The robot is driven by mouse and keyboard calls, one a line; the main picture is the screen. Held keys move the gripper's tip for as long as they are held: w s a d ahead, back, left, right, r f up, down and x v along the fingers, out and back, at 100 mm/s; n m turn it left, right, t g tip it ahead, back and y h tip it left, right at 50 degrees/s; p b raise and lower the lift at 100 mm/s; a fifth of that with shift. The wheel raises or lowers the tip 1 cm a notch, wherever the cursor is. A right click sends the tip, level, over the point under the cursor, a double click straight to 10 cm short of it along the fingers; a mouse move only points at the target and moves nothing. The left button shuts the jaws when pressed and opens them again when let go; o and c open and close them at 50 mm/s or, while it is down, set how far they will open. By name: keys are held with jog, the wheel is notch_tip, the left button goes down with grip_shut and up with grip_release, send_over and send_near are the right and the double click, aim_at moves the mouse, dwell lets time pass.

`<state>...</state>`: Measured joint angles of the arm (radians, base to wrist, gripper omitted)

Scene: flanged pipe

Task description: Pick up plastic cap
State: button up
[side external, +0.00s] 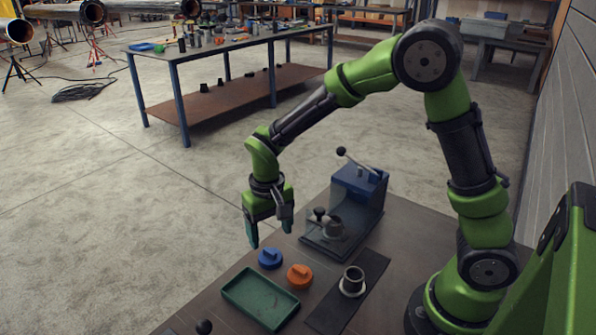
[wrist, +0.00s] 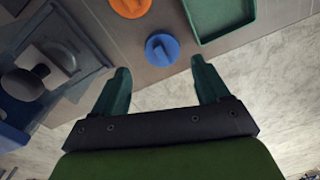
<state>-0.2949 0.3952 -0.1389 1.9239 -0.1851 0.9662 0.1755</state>
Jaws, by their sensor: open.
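Two plastic caps lie on the dark table, and I cannot tell which one the task means. The blue cap (side external: 270,258) is round with a raised grip bar on top; it also shows in the wrist view (wrist: 161,50). The orange cap (side external: 299,276) lies to its right, and shows at the top of the wrist view (wrist: 130,6). My gripper (side external: 269,236) hangs above the table, pointing down, behind and above the blue cap. In the wrist view my gripper (wrist: 161,72) is open and empty, with the blue cap just beyond the gap between its green fingers.
A green tray (side external: 232,291) lies in front of the caps. A blue fixture (side external: 357,188) with a lever stands at the back. A flanged pipe piece (side external: 352,281) stands on a dark mat (side external: 376,266) at right. A black knob (side external: 204,326) shows at the bottom edge.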

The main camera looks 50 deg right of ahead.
aim_at(272, 253)
jog(key=shift+s+a+f, duration=0.1)
jog(key=shift+f, duration=1.65)
jog(key=shift+s+a+f, duration=0.1)
jog(key=shift+f, duration=1.65)
jog(key=c, duration=0.8)
